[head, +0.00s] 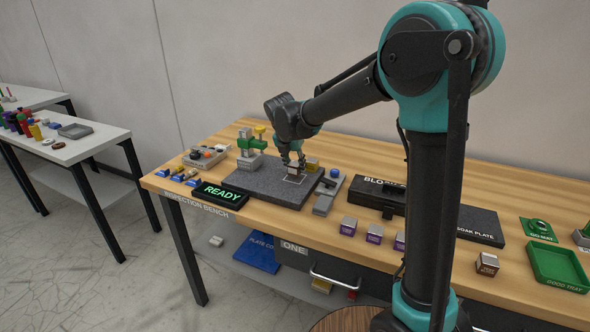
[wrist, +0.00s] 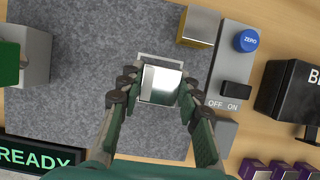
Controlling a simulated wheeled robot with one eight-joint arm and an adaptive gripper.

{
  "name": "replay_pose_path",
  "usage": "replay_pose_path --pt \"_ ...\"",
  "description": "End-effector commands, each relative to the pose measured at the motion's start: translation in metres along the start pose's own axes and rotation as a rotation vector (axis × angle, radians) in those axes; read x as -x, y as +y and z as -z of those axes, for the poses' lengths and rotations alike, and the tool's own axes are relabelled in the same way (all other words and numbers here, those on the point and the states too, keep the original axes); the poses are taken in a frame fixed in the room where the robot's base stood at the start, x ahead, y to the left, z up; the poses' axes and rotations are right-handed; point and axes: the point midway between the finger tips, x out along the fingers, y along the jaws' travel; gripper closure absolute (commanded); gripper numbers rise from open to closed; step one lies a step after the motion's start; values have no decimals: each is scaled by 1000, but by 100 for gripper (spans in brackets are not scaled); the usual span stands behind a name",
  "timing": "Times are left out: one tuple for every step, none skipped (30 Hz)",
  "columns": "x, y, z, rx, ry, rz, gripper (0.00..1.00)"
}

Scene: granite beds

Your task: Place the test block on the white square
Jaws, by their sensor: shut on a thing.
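The test block (wrist: 160,84), a shiny metal cube, sits between the fingers of my gripper (wrist: 158,88) in the wrist view. My gripper (head: 293,163) is shut on it over the granite plate (head: 255,182). The white square (wrist: 142,58) is a thin outline on the granite; its far and left edges show past the block, and the rest is hidden. In the head view part of the white square (head: 295,180) shows beneath the gripper. I cannot tell whether the block touches the granite.
A gold-sided block (wrist: 199,26) stands close by at the plate's right edge, beside a grey switch box (wrist: 232,75) with a blue ZERO button. A green stand (head: 250,150) is at the plate's back left. A READY display (head: 221,193) lies in front. Purple-sided blocks (head: 374,233) stand further right.

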Motion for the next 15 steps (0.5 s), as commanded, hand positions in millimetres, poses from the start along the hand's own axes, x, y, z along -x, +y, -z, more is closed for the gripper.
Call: replay_pose_path --pt "-7 0 2 0 0 0 100" --pt "-10 0 4 0 0 0 100" --pt "-13 0 5 0 -1 0 100" --pt "-15 0 6 0 -1 0 100" --pt "-15 0 6 0 -1 0 100" --pt "-16 0 6 0 -1 0 100" --pt "-15 0 6 0 -1 0 100" --pt "-15 0 6 0 0 0 100" --pt "-15 0 6 0 0 0 100" --pt "-15 0 6 0 0 0 100" --pt "-15 0 6 0 0 0 100" --pt "-16 0 6 0 0 0 100" --pt "-16 0 7 0 0 0 100" --pt "-17 0 7 0 0 0 100" --pt "-18 0 7 0 0 0 64"
